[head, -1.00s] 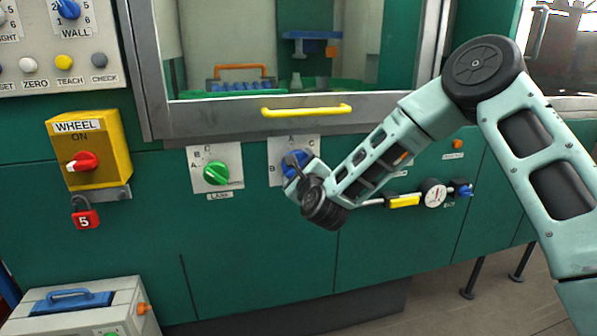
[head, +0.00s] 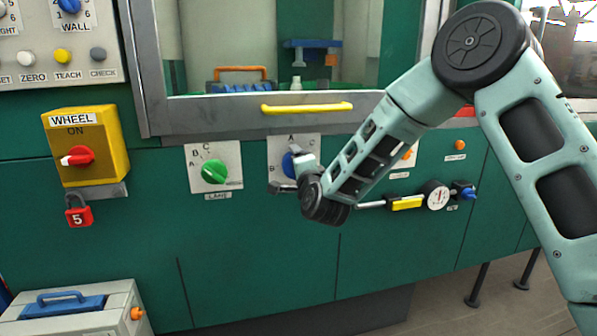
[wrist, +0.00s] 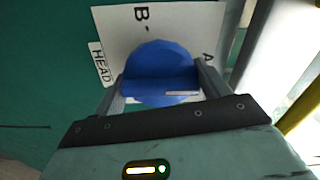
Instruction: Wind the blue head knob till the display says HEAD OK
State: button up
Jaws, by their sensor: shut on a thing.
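The blue head knob (head: 289,164) sits on a white plate (head: 281,144) on the green machine front, partly hidden by my gripper (head: 292,174) in the head view. In the wrist view the blue knob (wrist: 160,75) lies between the two fingers of my gripper (wrist: 162,88), which is shut on it. The plate there shows a B, part of an A and a HEAD label (wrist: 101,64). The knob's white pointer mark (wrist: 182,93) lies near the right finger. I see no display reading HEAD OK in these views.
A gauge (head: 437,196) and yellow-handled valve (head: 406,203) are at right. A yellow WHEEL switch box (head: 85,145) and red padlock (head: 78,212) are far left.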

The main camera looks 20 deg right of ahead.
jog(key=n+b, duration=0.1)
jog(key=n, duration=0.3)
jog(key=shift+a+f+n, duration=0.1)
jog(key=shift+f+n, duration=0.05)
jog(key=shift+n, duration=0.25)
jog(key=n+b, duration=0.1)
jog(key=n, duration=0.8)
jog(key=shift+b, duration=0.35)
jog(key=shift+n, duration=2.2)
jog(key=o, duration=1)
